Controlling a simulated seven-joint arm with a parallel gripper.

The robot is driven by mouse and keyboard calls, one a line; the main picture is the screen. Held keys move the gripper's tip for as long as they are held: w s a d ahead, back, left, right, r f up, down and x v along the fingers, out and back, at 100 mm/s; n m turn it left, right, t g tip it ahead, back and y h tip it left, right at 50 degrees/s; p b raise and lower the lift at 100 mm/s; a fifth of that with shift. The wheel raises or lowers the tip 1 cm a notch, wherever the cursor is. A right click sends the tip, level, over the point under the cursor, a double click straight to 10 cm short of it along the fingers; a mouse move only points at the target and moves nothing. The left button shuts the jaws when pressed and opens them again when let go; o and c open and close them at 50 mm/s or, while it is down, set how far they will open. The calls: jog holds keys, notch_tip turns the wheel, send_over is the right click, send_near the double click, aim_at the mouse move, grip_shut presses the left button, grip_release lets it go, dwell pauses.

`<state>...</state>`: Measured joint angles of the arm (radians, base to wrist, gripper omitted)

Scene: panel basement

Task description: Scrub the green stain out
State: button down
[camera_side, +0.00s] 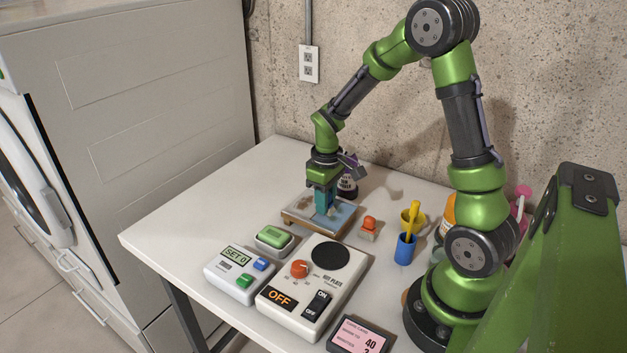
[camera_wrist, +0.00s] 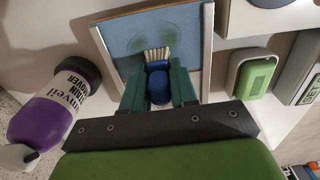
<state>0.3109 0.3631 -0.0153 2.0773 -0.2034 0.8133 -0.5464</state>
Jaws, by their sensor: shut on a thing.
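My gripper (camera_side: 322,203) points down over the framed board at the back of the table. In the wrist view my gripper (camera_wrist: 158,88) is shut on a blue brush (camera_wrist: 158,84) with pale bristles. The bristles point toward the pale blue cloth (camera_wrist: 196,60) inside the frame; I cannot tell whether they touch it. A faint, dull green stain (camera_wrist: 153,42) with rounded edges shows on the cloth just beyond the bristles. The board (camera_side: 345,229) also shows in the side view, partly hidden by my gripper. A purple stain remover bottle (camera_wrist: 48,112) stands beside the board.
A green block in a white dish (camera_side: 273,238), a timer box (camera_side: 236,275) and a hot plate reading OFF (camera_side: 310,287) stand in front. An orange-topped item (camera_side: 368,228) and a blue cup (camera_side: 404,249) are right. The table's left side is clear.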

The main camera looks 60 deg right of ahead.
aim_at(345, 223)
jog(key=s, duration=0.5)
jog(key=shift+s, duration=0.35)
jog(key=shift+s+a, duration=0.1)
jog(key=shift+s, duration=0.1)
jog(key=shift+a, duration=0.45)
jog(key=shift+w+a, duration=0.1)
jog(key=shift+w, duration=2.85)
jog(key=shift+w+r, duration=0.15)
jog(key=shift+r, duration=4)
